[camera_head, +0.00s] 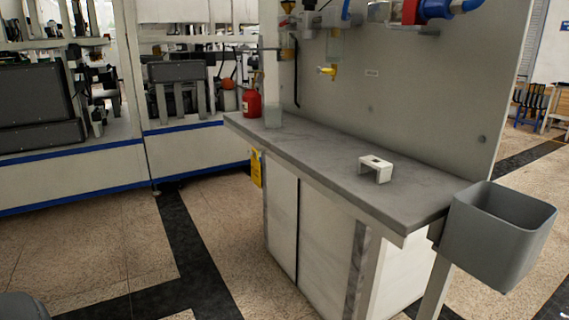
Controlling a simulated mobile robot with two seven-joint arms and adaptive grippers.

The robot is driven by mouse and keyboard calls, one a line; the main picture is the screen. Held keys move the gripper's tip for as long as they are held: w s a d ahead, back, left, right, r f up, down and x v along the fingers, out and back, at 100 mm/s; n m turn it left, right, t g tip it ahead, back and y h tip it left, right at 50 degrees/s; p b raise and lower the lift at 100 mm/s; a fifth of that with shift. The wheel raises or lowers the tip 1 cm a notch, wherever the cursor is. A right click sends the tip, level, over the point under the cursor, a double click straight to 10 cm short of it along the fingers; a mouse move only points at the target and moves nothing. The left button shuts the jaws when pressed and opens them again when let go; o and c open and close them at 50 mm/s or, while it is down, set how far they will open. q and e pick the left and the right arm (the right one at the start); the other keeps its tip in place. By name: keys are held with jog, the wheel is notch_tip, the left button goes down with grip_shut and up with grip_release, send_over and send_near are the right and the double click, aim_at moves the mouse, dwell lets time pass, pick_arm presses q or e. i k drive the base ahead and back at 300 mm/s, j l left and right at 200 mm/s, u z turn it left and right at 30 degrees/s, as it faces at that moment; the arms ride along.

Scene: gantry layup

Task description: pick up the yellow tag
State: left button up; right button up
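The yellow tag (256,168) hangs at the left end of the grey-topped bench, just below the edge of its top. It is upright, narrow and has small dark print that is too small to read. No gripper shows in the head view, so I cannot see how either one stands relative to the tag.
The bench (330,165) carries a red bottle (252,104), a clear beaker (273,117) and a white bracket (376,168). A grey bin (498,232) hangs at its right end. Pipes and a yellow tap (328,72) are on the panel above.

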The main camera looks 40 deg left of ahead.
aim_at(255, 165)
jog(key=i+l+u, duration=0.1)
jog(key=u, duration=0.25)
jog(key=i+l+u, duration=0.2)
jog(key=u, duration=0.15)
jog(key=i+l+u, duration=0.3)
jog(key=u, duration=0.75)
jog(key=k+j, duration=0.05)
